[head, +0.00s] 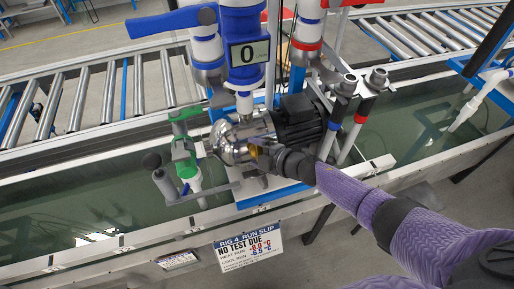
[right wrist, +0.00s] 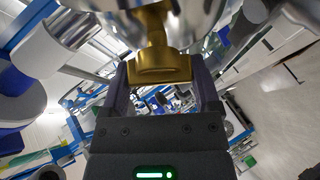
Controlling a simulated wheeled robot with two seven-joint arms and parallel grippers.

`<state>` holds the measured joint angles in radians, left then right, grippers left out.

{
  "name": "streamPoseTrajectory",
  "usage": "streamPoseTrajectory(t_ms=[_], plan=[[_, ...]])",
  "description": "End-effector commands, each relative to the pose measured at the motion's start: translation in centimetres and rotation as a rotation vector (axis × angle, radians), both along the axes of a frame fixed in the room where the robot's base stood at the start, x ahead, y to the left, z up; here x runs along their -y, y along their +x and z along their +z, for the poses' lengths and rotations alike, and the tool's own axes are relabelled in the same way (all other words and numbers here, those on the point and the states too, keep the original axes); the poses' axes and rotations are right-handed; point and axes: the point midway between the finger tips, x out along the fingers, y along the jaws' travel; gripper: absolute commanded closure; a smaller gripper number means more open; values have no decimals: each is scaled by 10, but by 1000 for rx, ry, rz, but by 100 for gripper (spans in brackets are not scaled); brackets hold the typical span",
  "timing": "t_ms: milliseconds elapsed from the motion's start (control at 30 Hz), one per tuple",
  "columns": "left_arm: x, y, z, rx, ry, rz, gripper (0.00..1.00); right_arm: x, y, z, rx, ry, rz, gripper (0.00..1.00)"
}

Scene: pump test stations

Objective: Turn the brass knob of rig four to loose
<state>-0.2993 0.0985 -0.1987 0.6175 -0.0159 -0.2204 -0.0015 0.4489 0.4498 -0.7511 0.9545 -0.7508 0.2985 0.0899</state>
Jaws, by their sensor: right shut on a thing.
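The brass knob (right wrist: 158,62) sits under the shiny steel pump body in the right wrist view. Only a small bit of brass shows in the head view, at the front of the silver pump (head: 238,140) of rig four. My right gripper (head: 262,153) reaches in from the right and is at the pump front. In the right wrist view its two fingers (right wrist: 163,78) stand on either side of the knob, shut on it. The knob's marking is not visible, so I cannot tell its setting. My left gripper is not in view.
A slip (head: 248,246) reading "Rig 4 run slip, no test due" hangs on the front rail. A blue gauge (head: 248,56) shows 0. A water trough (head: 75,205) runs behind the rail.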

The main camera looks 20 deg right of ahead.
Motion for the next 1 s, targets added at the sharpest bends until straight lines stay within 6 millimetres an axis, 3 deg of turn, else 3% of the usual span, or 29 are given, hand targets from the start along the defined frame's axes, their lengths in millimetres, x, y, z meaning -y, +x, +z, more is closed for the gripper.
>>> streamPoseTrajectory(t_ms=[800,833,900,1000], plan=[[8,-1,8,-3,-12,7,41,-1,0,-1,3,-93,55,79],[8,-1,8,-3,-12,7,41,-1,0,-1,3,-93,55,16],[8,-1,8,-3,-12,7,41,-1,0,-1,3,-93,55,2],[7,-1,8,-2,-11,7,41,-1,0,-1,4,-92,54,0]])
